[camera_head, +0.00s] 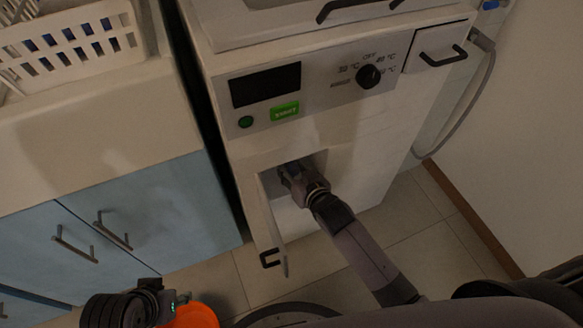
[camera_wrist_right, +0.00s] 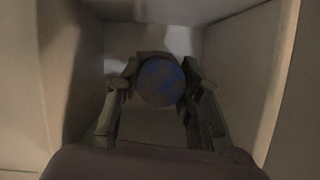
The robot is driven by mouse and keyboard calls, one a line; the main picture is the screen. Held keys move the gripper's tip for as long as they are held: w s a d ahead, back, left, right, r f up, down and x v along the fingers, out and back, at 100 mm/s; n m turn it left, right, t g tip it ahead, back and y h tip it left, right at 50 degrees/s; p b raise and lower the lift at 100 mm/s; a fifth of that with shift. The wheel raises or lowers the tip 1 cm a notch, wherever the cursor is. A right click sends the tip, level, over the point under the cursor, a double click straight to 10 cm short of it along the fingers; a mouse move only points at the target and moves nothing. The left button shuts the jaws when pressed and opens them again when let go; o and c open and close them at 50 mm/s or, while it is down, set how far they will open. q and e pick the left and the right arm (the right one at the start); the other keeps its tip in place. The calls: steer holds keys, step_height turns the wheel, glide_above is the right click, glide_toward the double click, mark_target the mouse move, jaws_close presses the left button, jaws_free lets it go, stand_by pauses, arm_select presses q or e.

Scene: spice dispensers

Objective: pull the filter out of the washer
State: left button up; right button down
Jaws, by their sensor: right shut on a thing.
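The washer (camera_head: 345,135) is a white machine with a dark display and a knob. Its small filter door (camera_head: 268,220) at the lower front stands open. My right gripper (camera_head: 292,174) reaches into the square filter opening. In the right wrist view, the filter shows as a round, blue-patterned end (camera_wrist_right: 161,79) deep in the recess. The fingers of my right gripper (camera_wrist_right: 160,92) are shut on it from both sides. The filter's body behind the round end is hidden. Part of my left gripper (camera_head: 172,302) shows at the lower left; its fingers cannot be made out.
Blue cabinets (camera_head: 150,205) with metal handles stand left of the washer, under a counter with a white basket (camera_head: 70,45). An orange round object (camera_head: 197,316) is at the bottom edge. A grey hose (camera_head: 470,105) runs along the right. Tiled floor (camera_head: 400,225) lies free on the right.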

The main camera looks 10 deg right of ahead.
arm_select(q)
steer(key=shift+r+p, duration=0.75)
steer(key=shift+r, duration=0.05)
arm_select(e)
steer(key=shift+s+d, duration=0.15)
steer(key=shift+s, duration=0.55)
steer(key=shift+s+d, duration=0.1)
steer(key=shift+s, duration=0.6)
steer(key=shift+s, duration=0.1)
arm_select(q)
steer(key=shift+w+f, duration=0.1)
steer(key=shift+f, duration=0.55)
arm_select(e)
steer(key=shift+s+d, duration=0.1)
steer(key=shift+s, duration=0.25)
arm_select(q)
steer(key=shift+w+f+p, duration=0.2)
steer(key=shift+w+p, duration=0.05)
steer(key=shift+p, duration=0.1)
arm_select(e)
steer(key=shift+s, duration=0.25)
